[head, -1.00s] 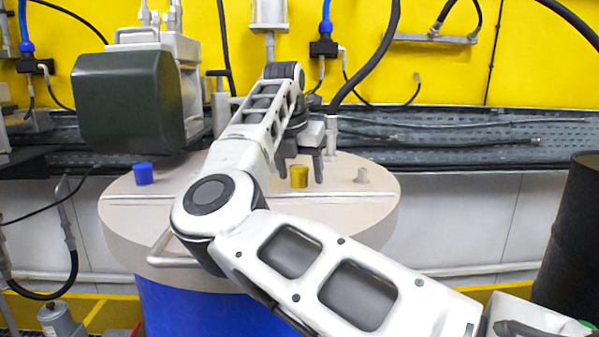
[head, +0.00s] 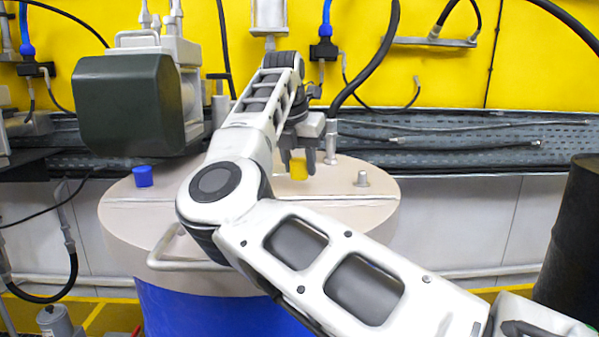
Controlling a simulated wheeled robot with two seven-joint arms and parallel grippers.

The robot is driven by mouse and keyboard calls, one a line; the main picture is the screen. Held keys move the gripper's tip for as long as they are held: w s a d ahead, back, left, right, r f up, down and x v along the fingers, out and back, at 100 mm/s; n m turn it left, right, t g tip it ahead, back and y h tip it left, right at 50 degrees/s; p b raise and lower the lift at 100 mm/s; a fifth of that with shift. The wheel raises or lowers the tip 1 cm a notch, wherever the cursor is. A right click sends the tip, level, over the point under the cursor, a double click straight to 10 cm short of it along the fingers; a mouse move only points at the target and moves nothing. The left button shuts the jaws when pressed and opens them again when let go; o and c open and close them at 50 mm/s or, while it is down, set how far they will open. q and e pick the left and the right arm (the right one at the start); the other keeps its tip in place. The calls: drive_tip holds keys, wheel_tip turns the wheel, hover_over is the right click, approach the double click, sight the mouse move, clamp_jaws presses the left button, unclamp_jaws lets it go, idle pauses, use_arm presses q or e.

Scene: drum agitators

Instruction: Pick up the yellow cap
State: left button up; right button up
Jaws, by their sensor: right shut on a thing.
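The yellow cap (head: 298,170) is between the fingers of my right gripper (head: 298,165), over the right part of the round beige drum lid (head: 130,215). My right gripper points down and is shut on the cap. The cap appears a little above the lid, though the exact gap is hard to judge. My right arm covers the middle of the lid. My left gripper is not in view.
A blue cap (head: 143,176) stands on the lid's left side. A small metal fitting (head: 361,178) stands at its right. A dark green motor housing (head: 130,103) is at upper left. A black drum (head: 572,240) stands at the right edge.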

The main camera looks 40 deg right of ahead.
use_arm(q)
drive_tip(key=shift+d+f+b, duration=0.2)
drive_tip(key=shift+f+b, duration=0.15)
drive_tip(key=shift+b, duration=0.45)
use_arm(e)
drive_tip(key=s+a+r, duration=0.2)
drive_tip(key=a+r, duration=0.8)
drive_tip(key=a, duration=0.3)
drive_tip(key=shift+s+a+r, duration=0.3)
drive_tip(key=shift+a+r, duration=0.1)
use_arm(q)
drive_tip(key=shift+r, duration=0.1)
